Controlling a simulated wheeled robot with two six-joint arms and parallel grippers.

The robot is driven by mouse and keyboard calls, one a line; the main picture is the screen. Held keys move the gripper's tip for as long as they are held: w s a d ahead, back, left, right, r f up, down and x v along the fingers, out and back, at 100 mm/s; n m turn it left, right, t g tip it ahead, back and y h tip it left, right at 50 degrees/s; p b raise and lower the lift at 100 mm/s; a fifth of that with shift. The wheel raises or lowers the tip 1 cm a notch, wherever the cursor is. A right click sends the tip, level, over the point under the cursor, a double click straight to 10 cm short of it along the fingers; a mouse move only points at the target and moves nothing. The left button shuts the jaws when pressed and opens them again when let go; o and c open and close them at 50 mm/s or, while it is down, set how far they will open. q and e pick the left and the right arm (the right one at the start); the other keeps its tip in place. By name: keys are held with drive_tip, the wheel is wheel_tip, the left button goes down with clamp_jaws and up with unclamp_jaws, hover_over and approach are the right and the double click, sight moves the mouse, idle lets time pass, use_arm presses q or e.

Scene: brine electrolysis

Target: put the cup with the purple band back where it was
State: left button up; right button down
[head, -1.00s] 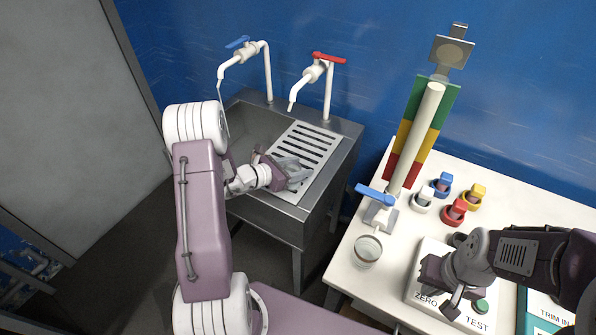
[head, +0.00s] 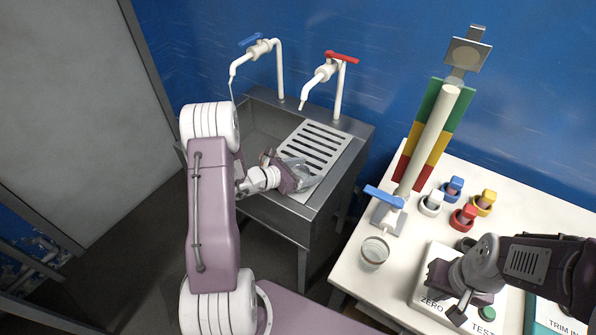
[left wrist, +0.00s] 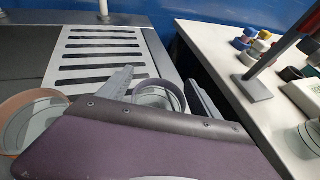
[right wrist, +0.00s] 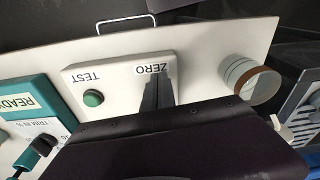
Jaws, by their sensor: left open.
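My left gripper (head: 298,174) is open at the front of the sink's slotted drainboard (head: 322,143). In the left wrist view its fingers (left wrist: 160,82) stand on either side of a clear cup (left wrist: 158,97). Another clear cup (left wrist: 30,112) with a brownish band is left of the fingers. A third clear cup (head: 374,253) stands on the white table; in the right wrist view it shows a brown band (right wrist: 258,84). My right gripper (right wrist: 158,92) is shut and empty by the ZERO panel (right wrist: 115,75).
Taps with blue (head: 250,40) and red (head: 341,57) handles rise behind the sink. A tall white tube (head: 430,140) before a coloured board stands at the table's left side. Several coloured holders (head: 453,188) are beside it. A gap separates sink and table.

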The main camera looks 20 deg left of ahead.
use_arm(q)
drive_tip(key=v, duration=1.2)
use_arm(e)
drive_tip(key=shift+f, duration=0.15)
drive_tip(key=shift+a, duration=0.1)
use_arm(q)
drive_tip(key=s+d+f+m+g+h, duration=0.1)
drive_tip(key=s+d+m+g, duration=0.3)
drive_tip(key=d+m, duration=0.15)
drive_tip(key=s+d+m+g+h, duration=0.1)
drive_tip(key=s+d+m+g, duration=0.25)
drive_tip(key=d, duration=0.25)
use_arm(e)
drive_tip(key=shift+w+d, duration=0.1)
drive_tip(key=shift+d, duration=0.2)
drive_tip(key=shift+a, duration=0.25)
use_arm(q)
drive_tip(key=s+m+g+y, duration=0.1)
drive_tip(key=s+m+y, duration=0.2)
drive_tip(key=m, duration=0.7)
drive_tip(key=s+m+g+y, duration=0.2)
drive_tip(key=m+y, duration=0.3)
drive_tip(key=m, duration=0.5)
drive_tip(key=shift+s+f+m+y, duration=0.4)
drive_tip(key=shift+s, duration=0.45)
use_arm(e)
drive_tip(key=shift+d, duration=0.1)
